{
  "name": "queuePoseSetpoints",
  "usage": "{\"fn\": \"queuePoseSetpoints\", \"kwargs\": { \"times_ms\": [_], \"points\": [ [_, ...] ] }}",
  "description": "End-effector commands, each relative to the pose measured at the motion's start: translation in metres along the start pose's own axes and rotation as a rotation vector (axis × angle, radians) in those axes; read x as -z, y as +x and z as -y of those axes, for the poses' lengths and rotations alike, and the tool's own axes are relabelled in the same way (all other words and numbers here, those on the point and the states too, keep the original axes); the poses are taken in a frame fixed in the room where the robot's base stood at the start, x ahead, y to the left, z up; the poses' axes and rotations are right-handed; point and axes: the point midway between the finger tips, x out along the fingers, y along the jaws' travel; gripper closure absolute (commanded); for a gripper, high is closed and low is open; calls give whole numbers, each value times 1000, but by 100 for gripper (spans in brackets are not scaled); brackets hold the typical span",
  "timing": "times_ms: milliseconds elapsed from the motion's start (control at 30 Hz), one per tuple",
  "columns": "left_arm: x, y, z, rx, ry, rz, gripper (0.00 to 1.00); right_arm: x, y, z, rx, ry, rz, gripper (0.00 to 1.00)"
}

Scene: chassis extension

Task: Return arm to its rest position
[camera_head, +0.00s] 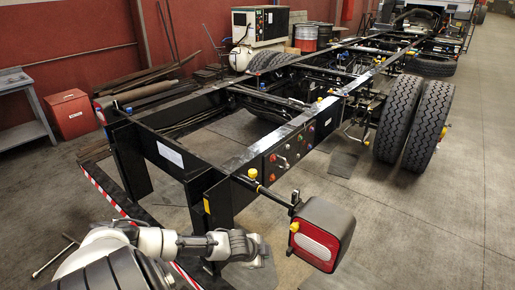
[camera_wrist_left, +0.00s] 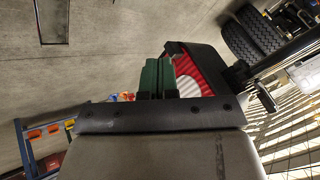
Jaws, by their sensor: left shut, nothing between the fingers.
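My left arm reaches in from the lower left in the head view. Its grey and white wrist (camera_head: 235,245) is low in front of the black chassis frame (camera_head: 245,160), left of the tail lamp. The fingers cannot be made out there. In the left wrist view my left gripper (camera_wrist_left: 158,75) shows two green fingers together, with nothing visible between them. The red and white tail lamp (camera_wrist_left: 198,72) appears just right of and beyond the fingers; it also shows in the head view (camera_head: 320,242). No contact is visible. My right gripper is not in view.
Dual rear tyres (camera_head: 415,125) are right of the frame. A red bin (camera_head: 71,114) and a grey table (camera_head: 35,110) stand at left. A blue rack with orange bins (camera_wrist_left: 40,135) shows in the wrist view. Concrete floor (camera_head: 430,225) at right is clear.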

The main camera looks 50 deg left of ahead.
Motion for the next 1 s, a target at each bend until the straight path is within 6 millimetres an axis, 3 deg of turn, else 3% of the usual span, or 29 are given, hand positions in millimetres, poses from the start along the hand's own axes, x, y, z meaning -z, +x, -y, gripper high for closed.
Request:
{"fn": "queuePoseSetpoints", "kwargs": {
  "times_ms": [167,433,533,633,767,900,1000],
  "points": [
    [-4,-18,4,-2,0,2,100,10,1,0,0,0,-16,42],
    [-4,-21,5,-2,-2,1,100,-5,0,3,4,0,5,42],
    [-9,-16,0,-1,-15,5,100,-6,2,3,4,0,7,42],
    [-29,6,-18,6,-69,26,100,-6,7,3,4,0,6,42],
    [-79,50,-72,9,-192,91,100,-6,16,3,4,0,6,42],
    [-134,84,-158,-15,-314,187,100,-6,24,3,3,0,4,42],
    [-165,94,-227,-53,-382,256,100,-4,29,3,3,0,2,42]
  ]
}}
